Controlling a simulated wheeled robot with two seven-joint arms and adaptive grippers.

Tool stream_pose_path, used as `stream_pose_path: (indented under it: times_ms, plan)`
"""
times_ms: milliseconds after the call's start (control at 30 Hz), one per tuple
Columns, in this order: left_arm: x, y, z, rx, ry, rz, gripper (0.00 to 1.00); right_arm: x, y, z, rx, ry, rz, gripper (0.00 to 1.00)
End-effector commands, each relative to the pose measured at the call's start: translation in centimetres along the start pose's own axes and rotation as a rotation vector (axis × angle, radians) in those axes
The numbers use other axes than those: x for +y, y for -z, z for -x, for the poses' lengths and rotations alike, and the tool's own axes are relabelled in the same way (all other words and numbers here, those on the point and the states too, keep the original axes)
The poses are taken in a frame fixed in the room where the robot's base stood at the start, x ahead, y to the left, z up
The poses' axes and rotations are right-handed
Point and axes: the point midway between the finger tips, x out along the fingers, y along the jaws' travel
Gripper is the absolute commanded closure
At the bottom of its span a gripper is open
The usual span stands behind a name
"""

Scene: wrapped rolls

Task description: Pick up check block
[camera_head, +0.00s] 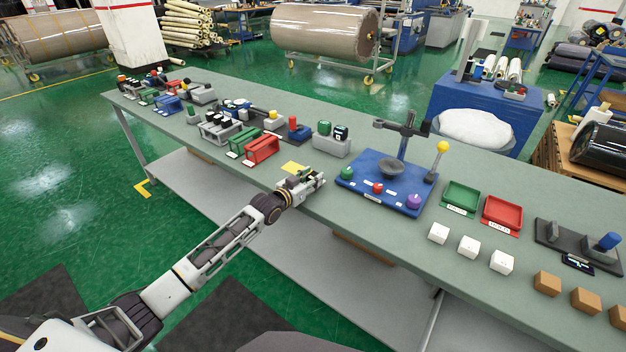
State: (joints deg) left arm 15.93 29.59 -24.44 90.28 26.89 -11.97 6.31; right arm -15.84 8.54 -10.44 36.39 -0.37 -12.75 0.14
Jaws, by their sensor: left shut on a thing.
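My left gripper (311,181) is over the near edge of the long grey-green table (330,205), left of the blue base. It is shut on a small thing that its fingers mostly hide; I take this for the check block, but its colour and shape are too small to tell. A yellow square (293,167) lies on the table just behind the gripper. My right gripper is not in view.
A blue base (378,196) with a dark stand and coloured knobs is right of the gripper. Green (461,196) and red (502,213) trays, white blocks (469,247) and brown blocks (547,283) lie farther right. Red holders (262,149) and several coloured items stand left.

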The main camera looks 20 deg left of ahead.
Motion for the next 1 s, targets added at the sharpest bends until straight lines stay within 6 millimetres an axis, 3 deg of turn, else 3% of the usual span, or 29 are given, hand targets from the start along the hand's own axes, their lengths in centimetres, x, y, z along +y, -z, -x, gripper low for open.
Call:
stream_pose_path:
  times_ms: [300,800,1000]
  plan:
    - [0.0,1.9,0.2,0.004,0.0,-0.001,0.85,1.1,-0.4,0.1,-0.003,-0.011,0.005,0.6]
    - [0.0,8.7,1.3,0.003,0.0,-0.001,0.85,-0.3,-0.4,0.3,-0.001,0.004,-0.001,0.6]
    - [0.0,9.8,1.5,0.001,0.0,0.0,0.85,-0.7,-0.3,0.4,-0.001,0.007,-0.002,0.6]
